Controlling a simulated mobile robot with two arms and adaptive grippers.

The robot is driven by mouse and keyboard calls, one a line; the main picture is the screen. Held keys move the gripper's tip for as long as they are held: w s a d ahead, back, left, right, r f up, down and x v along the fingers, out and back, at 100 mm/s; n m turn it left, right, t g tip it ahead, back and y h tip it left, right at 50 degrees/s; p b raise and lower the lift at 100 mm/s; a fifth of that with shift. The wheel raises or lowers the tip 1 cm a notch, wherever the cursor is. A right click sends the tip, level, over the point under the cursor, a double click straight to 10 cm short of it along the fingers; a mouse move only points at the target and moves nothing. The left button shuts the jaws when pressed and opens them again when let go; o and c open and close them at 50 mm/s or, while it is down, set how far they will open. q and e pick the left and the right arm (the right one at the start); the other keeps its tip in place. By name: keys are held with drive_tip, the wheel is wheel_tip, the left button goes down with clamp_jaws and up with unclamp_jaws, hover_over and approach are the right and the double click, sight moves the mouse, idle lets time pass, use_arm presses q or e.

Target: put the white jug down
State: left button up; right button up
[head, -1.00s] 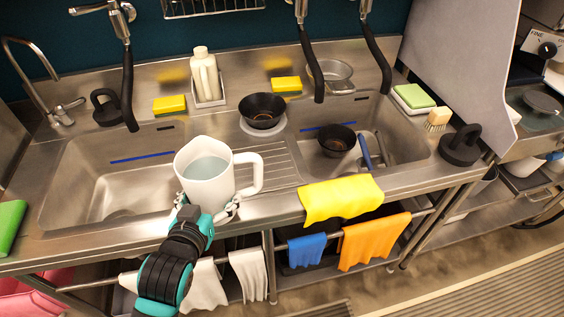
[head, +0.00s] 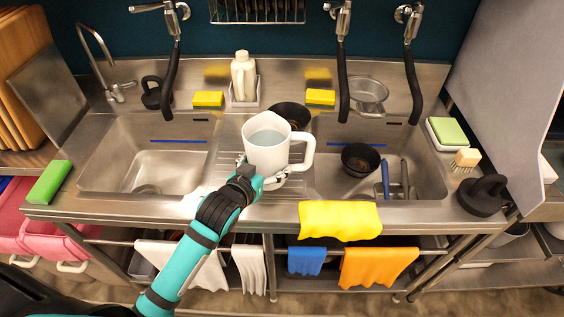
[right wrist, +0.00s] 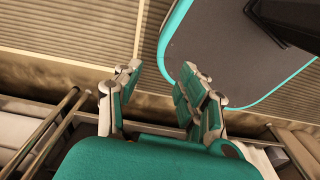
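The white jug (head: 267,158), with clear liquid in it, is upright over the ribbed drainboard (head: 228,160) between the two sink basins in the head view. Its handle points right. My left gripper (head: 263,177) comes from the front left and is shut around the jug's lower body. The fingers partly cover the jug's base, so I cannot tell if it touches the drainboard. My right gripper (right wrist: 160,76) is open and empty in the right wrist view, above the floor and away from the sink.
A black bowl (head: 290,112) stands close behind the jug. Another black bowl (head: 360,158) is in the right basin. The left basin (head: 150,165) looks empty. A yellow cloth (head: 340,220) hangs over the front edge, right of my arm. Hoses and taps hang behind.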

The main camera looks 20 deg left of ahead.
sight(283, 167)
use_arm(q)
drive_tip(key=w+d, duration=0.2)
drive_tip(key=w, duration=0.2)
drive_tip(key=shift+w+d+r+p, duration=0.1)
drive_tip(key=shift+d+p, duration=0.3)
drive_tip(key=shift+w+d+f, duration=0.2)
drive_tip(key=shift+w+d, duration=0.05)
drive_tip(key=shift+w, duration=0.1)
drive_tip(key=shift+f+p, duration=0.55)
drive_tip(key=shift+f, duration=1.15)
use_arm(e)
drive_tip(key=shift+w+d+r, duration=0.1)
drive_tip(key=shift+d+r, duration=0.15)
drive_tip(key=shift+r, duration=0.35)
drive_tip(key=shift+w+d+r, duration=0.1)
drive_tip(key=shift+d+r, duration=0.1)
drive_tip(key=shift+r, duration=0.35)
use_arm(q)
drive_tip(key=shift+f, duration=0.1)
use_arm(e)
drive_tip(key=shift+a, duration=0.15)
use_arm(q)
drive_tip(key=o, duration=1.4)
drive_tip(key=shift+s+f, duration=0.15)
drive_tip(key=shift+f, duration=0.05)
drive_tip(key=shift+c, duration=0.2)
drive_tip(key=shift+o, duration=0.3)
